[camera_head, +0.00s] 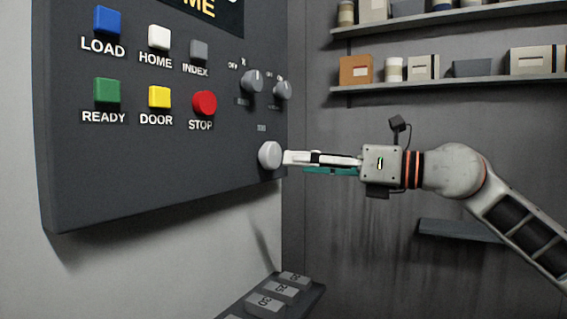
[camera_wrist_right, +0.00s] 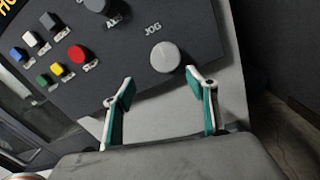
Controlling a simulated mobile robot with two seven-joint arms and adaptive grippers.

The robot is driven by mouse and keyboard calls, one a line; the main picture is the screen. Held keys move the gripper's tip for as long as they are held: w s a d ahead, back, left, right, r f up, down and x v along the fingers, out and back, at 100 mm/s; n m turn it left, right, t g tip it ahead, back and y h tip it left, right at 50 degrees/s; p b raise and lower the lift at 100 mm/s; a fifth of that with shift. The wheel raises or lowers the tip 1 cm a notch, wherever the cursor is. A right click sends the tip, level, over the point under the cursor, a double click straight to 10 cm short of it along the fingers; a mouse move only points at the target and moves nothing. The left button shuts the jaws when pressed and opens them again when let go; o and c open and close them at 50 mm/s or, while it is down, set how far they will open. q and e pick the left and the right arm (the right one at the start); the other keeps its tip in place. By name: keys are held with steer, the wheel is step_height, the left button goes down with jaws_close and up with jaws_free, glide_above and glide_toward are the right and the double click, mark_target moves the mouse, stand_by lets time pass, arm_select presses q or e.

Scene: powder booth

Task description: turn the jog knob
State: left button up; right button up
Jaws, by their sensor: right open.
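The jog knob is a round, light grey knob (camera_head: 270,155) low on the right part of the dark control panel (camera_head: 150,180). In the right wrist view the knob (camera_wrist_right: 165,57) sits below the word JOG. My right gripper (camera_head: 287,158) comes from the right, with its fingertips close to the knob in the head view. In the right wrist view the gripper (camera_wrist_right: 158,88) is open and empty, and the knob lies beyond the gap between its two teal-lined fingers. I cannot tell whether a fingertip touches the knob. My left gripper is out of view.
Two small selector knobs (camera_head: 252,82) sit above the jog knob. A red STOP button (camera_head: 204,103) and several other coloured buttons are to its left. A tray of numbered blocks (camera_head: 318,290) stands below. Shelves with boxes (camera_head: 440,82) are on the back wall.

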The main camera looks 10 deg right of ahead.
mark_target(276, 153)
steer(key=shift+t+h, duration=0.3)
steer(key=w+a, duration=0.2)
steer(key=w+a+r+b, duration=0.1)
steer(key=w+a, duration=0.1)
steer(key=shift+w+r, duration=0.1)
steer(key=shift+w, duration=0.25)
steer(key=shift+w+a+r, duration=0.1)
steer(key=shift+w+a, duration=0.2)
steer(key=shift+a, duration=0.15)
steer(key=c, duration=1.1)
